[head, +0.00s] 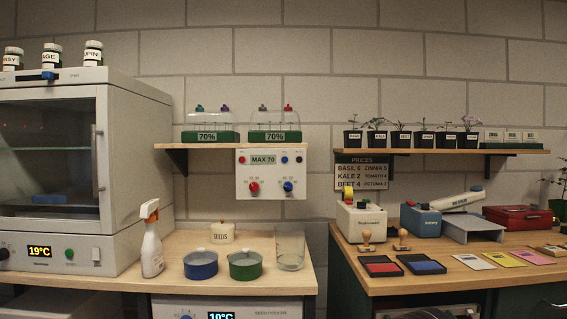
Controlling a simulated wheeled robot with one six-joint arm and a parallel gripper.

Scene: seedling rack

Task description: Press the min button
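A white control panel (271,197) hangs on the wall under the left shelf. Below are a red knob (254,187) and a blue knob (288,186). The labels by the buttons are too small to read, so I cannot tell which one is min. My gripper is not in view.
Two green-based propagators marked 70% stand on the shelf (172,146) above the panel. On the bench (215,284) below are a spray bottle (152,240), a blue pot (201,265), a green pot (245,266), a seeds jar (222,232) and a clear beaker (290,247). The panel's front is unobstructed.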

